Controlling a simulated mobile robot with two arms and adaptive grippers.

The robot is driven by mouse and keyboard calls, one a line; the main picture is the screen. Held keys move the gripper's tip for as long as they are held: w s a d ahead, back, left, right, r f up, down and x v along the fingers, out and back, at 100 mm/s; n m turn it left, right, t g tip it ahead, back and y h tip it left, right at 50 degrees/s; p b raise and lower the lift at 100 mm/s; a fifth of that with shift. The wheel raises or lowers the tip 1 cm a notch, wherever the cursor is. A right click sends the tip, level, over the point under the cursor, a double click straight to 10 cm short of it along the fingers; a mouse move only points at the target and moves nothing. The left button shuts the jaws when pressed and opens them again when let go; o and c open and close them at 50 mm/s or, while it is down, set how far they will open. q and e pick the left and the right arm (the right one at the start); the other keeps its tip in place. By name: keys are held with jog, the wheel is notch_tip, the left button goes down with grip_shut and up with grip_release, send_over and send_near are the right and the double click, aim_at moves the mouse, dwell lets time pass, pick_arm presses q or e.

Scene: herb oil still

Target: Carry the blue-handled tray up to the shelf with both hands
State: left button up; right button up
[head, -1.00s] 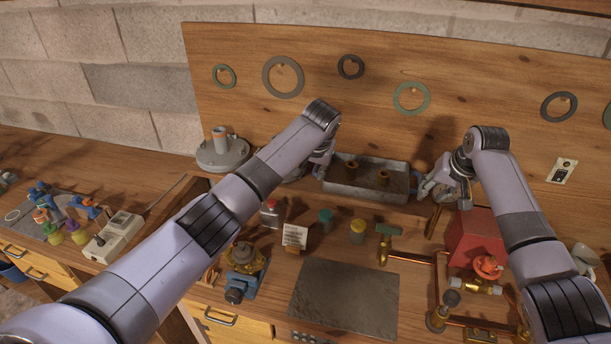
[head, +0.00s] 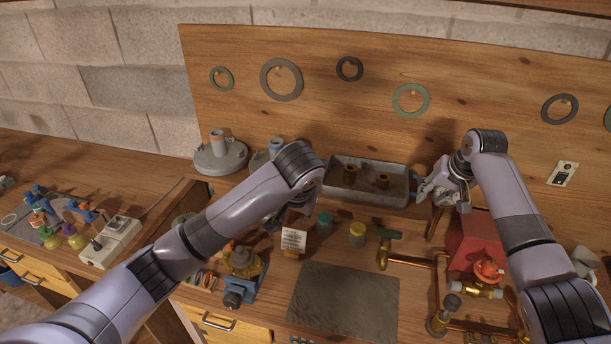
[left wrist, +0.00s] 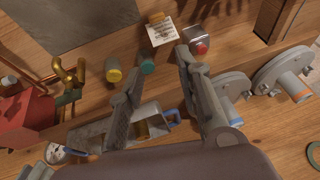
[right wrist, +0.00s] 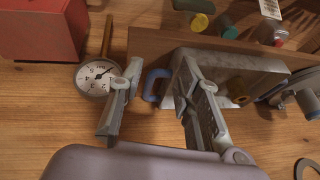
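The grey metal tray (head: 341,190) stands on the bench against the wooden back panel, with two brown fittings inside. Its right blue handle (right wrist: 154,86) lies between the fingers of my right gripper (right wrist: 158,64), which is open around it; I see no firm contact. In the head view my right gripper (head: 440,190) is at the tray's right end. My left gripper (head: 277,218) is open and empty, left of the tray and nearer to me. The left wrist view shows the left blue handle (left wrist: 172,115) beyond its open fingers (left wrist: 160,60).
A round gauge (right wrist: 97,76) lies beside my right gripper. A red box (head: 472,240) and copper pipes are at the right. A label card (head: 294,240), a teal-capped jar (head: 324,222) and a yellow-capped jar (head: 357,235) stand in front of the tray. A grey flanged lid (head: 220,157) is further left.

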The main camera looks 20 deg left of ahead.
pick_arm(q)
jog(key=shift+s+d+f, duration=0.1)
jog(key=shift+s+f, duration=0.1)
jog(key=shift+s, duration=0.7)
pick_arm(e)
jog(key=v, duration=1.2)
